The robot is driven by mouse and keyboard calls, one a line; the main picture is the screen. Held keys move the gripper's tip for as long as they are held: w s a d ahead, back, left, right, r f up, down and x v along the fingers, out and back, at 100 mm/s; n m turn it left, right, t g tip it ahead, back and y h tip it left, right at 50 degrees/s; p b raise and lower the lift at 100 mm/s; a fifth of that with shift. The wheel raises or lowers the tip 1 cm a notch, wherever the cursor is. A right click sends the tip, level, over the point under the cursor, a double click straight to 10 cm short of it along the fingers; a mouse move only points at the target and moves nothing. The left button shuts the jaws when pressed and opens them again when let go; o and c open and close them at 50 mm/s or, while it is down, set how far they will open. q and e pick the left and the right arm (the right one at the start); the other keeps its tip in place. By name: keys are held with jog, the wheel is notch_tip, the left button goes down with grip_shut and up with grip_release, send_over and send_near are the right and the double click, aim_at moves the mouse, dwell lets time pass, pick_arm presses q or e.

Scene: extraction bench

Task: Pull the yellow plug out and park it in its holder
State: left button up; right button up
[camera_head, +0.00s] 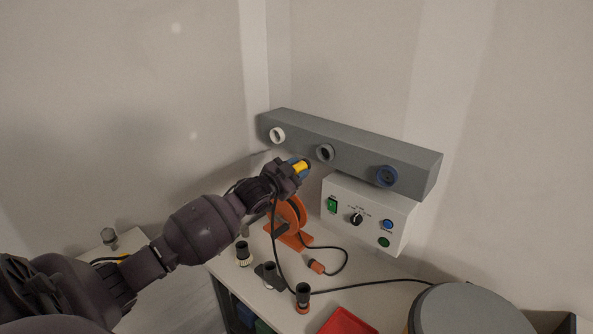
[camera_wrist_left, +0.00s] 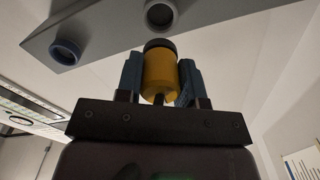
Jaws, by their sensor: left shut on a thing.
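My left gripper (camera_head: 299,168) is shut on the yellow plug (camera_head: 301,166), in front of the grey socket bar (camera_head: 350,143). In the left wrist view the yellow plug (camera_wrist_left: 160,74), with a dark front rim, sits between the blue fingers (camera_wrist_left: 160,82). Its front end is apart from the grey middle socket (camera_head: 325,152), which looks empty. A black cable hangs from the gripper to the bench. Several small dark upright pieces stand on the bench: one with a pale base (camera_head: 243,254), one dark (camera_head: 269,275), one with an orange base (camera_head: 303,297). I cannot tell which is the yellow plug's holder.
The bar also has a white socket (camera_head: 277,135) and a blue socket (camera_head: 386,176). A white control box (camera_head: 371,214) sits below it. A red tray (camera_head: 347,322) and grey-topped drum (camera_head: 470,312) are nearer.

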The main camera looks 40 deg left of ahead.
pick_arm(q)
jog(key=shift+w+d+b, duration=0.2)
jog(key=shift+w+b, duration=0.55)
jog(key=shift+w, duration=2.15)
pick_arm(e)
jog(key=shift+w+a+f, duration=0.1)
jog(key=shift+w+f, duration=0.15)
jog(key=shift+w, duration=0.1)
pick_arm(q)
jog(key=shift+p, duration=0.75)
pick_arm(e)
jog(key=shift+r, duration=0.65)
pick_arm(q)
jog(key=shift+w+d+b, duration=0.1)
jog(key=shift+w+b, duration=0.35)
jog(key=shift+w, duration=0.95)
pick_arm(e)
jog(key=shift+f, duration=0.4)
pick_arm(q)
jog(key=o, duration=1.2)
jog(key=shift+s, duration=0.25)
jog(key=s, duration=0.7)
jog(key=s+b, duration=0.1)
jog(key=s, duration=0.2)
jog(key=shift+s+a, duration=0.15)
jog(key=shift+a, duration=0.25)
pick_arm(e)
jog(key=shift+w+f, duration=0.1)
jog(key=shift+f, duration=0.3)
